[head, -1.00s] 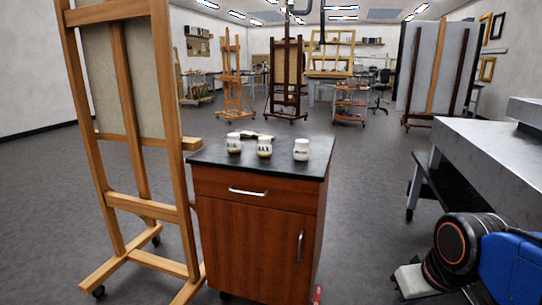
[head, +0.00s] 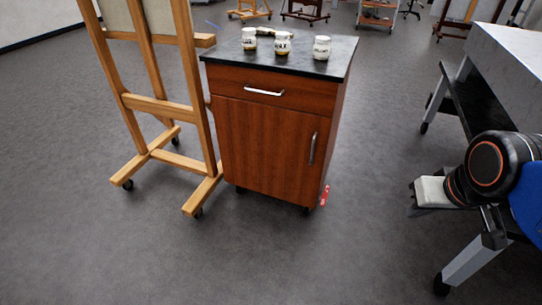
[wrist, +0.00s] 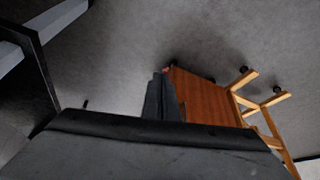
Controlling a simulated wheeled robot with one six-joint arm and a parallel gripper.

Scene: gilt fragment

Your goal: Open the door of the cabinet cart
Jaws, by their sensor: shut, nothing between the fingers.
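The cabinet cart (head: 342,95) stands upright in the middle of the head view, with red-brown wood and a black top. Its door (head: 262,148) is closed and has a vertical silver handle (head: 312,148) near its right edge. A closed drawer with a horizontal handle (head: 264,92) is above the door. My gripper (wrist: 159,76) shows in the wrist view as dark fingers, shut and empty. The cart also shows there, tilted (wrist: 205,98), beyond the fingers, and its door handle cannot be made out. In the head view my arm is at the right, apart from the cart.
A wooden easel (head: 160,108) on casters stands close to the cart's left side. Several white jars, including one at the right (head: 321,47), stand on its top. A grey table (head: 508,65) is at the right. The floor before the cart is clear.

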